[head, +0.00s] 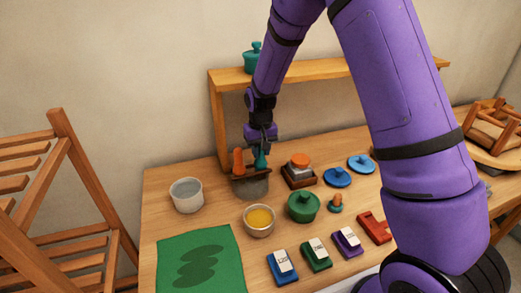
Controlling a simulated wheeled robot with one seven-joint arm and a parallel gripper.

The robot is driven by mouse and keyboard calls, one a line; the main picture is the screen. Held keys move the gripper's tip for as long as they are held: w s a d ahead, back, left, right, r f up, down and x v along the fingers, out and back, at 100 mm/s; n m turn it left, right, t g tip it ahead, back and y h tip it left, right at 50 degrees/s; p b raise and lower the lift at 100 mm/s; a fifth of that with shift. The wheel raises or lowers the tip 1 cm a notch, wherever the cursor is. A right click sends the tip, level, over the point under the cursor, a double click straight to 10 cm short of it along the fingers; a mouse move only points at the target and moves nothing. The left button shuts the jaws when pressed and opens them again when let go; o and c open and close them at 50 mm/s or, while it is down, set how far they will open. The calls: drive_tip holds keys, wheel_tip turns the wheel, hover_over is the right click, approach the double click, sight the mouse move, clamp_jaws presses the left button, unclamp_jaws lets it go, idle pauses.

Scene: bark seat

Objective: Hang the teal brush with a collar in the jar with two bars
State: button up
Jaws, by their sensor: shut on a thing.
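My gripper (262,143) is shut on the teal brush (261,159), which is upright over the right part of the jar. The grey jar (252,187) stands on the table below it, with brown bars (249,175) across its top. An orange brush (238,161) stands upright at the left part of the same jar. The collar of the teal brush and its lower end are too small or hidden to make out. I cannot tell whether the teal brush touches the bars.
A white cup (187,195) is left of the jar and a bowl of yellow stuff (259,220) is in front. A dark box with an orange-topped thing (299,171) and a green pot (303,206) are to the right. A wooden shelf (222,77) rises behind.

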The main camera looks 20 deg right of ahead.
drive_tip(key=shift+f, duration=0.35)
idle(0.5)
drive_tip(key=o, duration=1.3)
drive_tip(key=shift+o, duration=0.2)
drive_tip(key=shift+r, duration=0.1)
drive_tip(key=shift+r, duration=3.4)
drive_tip(key=s+d+r+t, duration=0.2)
drive_tip(key=s+d+r, duration=0.1)
drive_tip(key=s+r, duration=0.8)
drive_tip(key=s+d+r+t, duration=0.2)
drive_tip(key=s+d+r, duration=0.1)
drive_tip(key=s+r, duration=0.85)
drive_tip(key=s+r+t, duration=0.1)
drive_tip(key=s, duration=1)
drive_tip(key=shift+s+d, duration=0.3)
drive_tip(key=shift+d, duration=0.15)
